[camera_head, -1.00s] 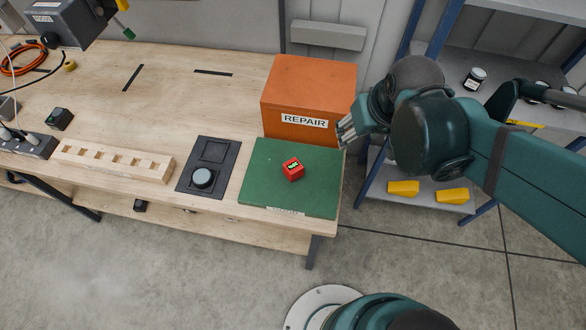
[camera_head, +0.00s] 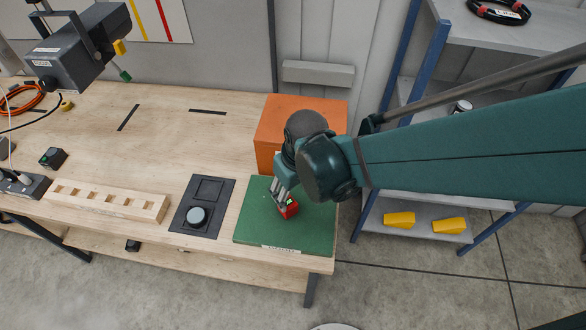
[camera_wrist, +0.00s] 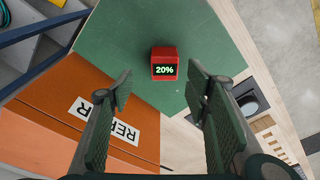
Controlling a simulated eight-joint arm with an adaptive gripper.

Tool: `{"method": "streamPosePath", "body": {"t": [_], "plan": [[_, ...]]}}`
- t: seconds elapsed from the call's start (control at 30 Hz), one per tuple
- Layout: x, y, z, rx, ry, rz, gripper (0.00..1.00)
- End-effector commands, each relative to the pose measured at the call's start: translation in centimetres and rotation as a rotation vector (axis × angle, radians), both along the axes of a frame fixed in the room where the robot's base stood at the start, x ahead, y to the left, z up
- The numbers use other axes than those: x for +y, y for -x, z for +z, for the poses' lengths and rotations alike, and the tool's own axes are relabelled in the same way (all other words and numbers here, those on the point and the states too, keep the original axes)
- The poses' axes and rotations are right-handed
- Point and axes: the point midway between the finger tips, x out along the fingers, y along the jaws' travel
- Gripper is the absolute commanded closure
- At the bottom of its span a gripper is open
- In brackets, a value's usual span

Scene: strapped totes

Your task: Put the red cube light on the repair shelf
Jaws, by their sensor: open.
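The red cube light (camera_head: 289,209) sits on the green mat (camera_head: 300,240) at the right end of the workbench. In the wrist view the cube (camera_wrist: 164,64) shows a lit "20%" on its dark face. My gripper (camera_head: 281,199) is at the cube in the head view, partly covering it. In the wrist view my gripper (camera_wrist: 160,85) is open, with its fingers apart to the left and right and the cube beyond the gap between them. The orange box labelled REPAIR (camera_head: 272,125) stands behind the mat, partly hidden by my arm. Its label (camera_wrist: 120,132) shows in the wrist view.
A black pad with a round knob (camera_head: 197,215) lies left of the mat. A slotted wooden block (camera_head: 108,200) is further left. A blue-framed shelf rack (camera_head: 375,217) with yellow blocks (camera_head: 399,220) stands to the right. The rear bench top is mostly clear.

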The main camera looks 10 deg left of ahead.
Motion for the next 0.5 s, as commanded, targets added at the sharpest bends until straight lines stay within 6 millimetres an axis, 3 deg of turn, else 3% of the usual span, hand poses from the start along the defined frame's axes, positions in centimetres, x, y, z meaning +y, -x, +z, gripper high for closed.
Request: {"method": "streamPosePath", "body": {"t": [0.5], "plan": [[0.88, 0.44, -0.79, 0.012, 0.008, 0.023, 0.52]]}}
